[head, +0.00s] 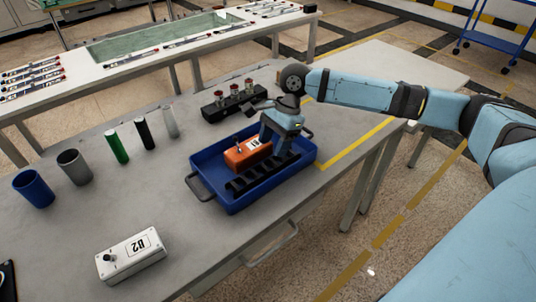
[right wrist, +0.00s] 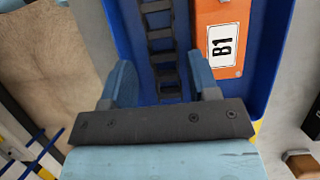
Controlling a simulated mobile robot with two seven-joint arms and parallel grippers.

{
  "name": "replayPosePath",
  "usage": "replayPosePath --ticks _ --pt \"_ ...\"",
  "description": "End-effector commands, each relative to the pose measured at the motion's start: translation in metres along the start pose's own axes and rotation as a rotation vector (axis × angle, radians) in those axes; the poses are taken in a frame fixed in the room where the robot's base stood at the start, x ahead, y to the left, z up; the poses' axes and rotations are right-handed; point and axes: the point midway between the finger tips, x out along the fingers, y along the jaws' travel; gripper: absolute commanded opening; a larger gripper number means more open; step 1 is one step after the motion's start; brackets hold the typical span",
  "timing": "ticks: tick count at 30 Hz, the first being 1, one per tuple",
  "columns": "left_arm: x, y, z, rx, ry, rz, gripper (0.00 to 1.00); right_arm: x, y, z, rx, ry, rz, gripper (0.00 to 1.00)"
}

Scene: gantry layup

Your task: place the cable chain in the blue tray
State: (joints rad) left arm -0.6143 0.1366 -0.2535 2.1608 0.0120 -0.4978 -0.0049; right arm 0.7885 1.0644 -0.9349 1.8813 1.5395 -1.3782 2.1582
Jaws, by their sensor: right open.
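The black cable chain (head: 262,174) lies inside the blue tray (head: 232,206), along its near long side. It also shows in the right wrist view (right wrist: 163,60), lengthwise on the tray floor. My right gripper (head: 279,143) is over the right end of the tray. Its fingers are open, one on each side of the chain's end, with gaps to the chain in the right wrist view (right wrist: 160,84). An orange box marked B1 (head: 245,157) sits in the tray beside the chain. My left gripper is not in view.
A white box marked B2 (head: 130,256) lies on the grey table (head: 90,215). A blue cup (head: 34,189), a grey cup (head: 75,167) and several upright cylinders stand left of the tray. A black block with red-topped parts (head: 233,103) is behind it. The table's front is mostly clear.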

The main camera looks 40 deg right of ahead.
Motion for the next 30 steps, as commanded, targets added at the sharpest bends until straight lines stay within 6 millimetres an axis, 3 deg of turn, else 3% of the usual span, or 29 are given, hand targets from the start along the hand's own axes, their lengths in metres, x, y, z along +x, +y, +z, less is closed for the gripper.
replayPosePath --ticks 3,9,30 --pt "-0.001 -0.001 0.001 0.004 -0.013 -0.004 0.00 -0.026 0.000 0.001 0.001 0.000 -0.001 0.55" --pt "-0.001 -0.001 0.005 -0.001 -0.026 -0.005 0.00 -0.049 0.000 0.000 0.002 0.000 0.001 0.55" --pt "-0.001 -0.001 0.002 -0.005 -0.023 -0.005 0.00 -0.053 0.000 0.000 0.001 0.000 0.002 0.55"
